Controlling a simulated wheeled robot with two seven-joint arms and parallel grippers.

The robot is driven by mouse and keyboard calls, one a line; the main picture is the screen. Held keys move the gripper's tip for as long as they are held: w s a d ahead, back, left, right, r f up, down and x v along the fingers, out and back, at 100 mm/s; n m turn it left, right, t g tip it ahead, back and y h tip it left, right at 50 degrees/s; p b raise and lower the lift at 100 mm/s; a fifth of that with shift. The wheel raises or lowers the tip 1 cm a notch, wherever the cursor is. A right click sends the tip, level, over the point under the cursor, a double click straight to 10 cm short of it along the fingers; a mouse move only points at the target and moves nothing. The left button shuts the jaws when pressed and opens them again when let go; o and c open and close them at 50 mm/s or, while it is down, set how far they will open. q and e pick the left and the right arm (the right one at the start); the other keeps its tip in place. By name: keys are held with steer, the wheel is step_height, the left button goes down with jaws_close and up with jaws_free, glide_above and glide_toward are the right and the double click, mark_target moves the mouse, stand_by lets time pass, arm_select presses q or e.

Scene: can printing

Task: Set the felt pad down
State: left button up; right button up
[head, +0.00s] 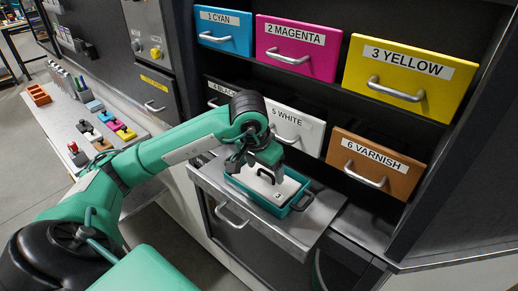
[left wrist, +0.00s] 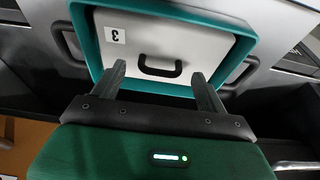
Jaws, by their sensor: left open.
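The felt pad (head: 288,187) is a pale grey rectangle marked "3". It lies inside a teal tray (head: 306,197) in the head view. In the left wrist view the pad (left wrist: 190,36) fills the teal tray (left wrist: 244,50), and its dark loop handle (left wrist: 160,69) stands near the fingers. My left gripper (head: 267,174) is just over the pad. In the left wrist view its two fingers (left wrist: 161,82) are spread wide, with the handle between and beyond them and nothing held. My right gripper is in neither view.
The tray sits on a pulled-out steel shelf (head: 322,220). Labelled drawers stand behind it, including white (head: 296,128), varnish (head: 375,162) and yellow (head: 412,80). A bench at left holds coloured blocks (head: 115,125) and an orange box (head: 39,94).

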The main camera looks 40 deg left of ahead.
mark_target(258, 187)
arm_select(q)
steer(key=b+v, duration=0.2)
steer(key=v, duration=0.8)
steer(key=shift+s+r, duration=0.1)
steer(key=shift+r, duration=0.05)
stand_by(0.3)
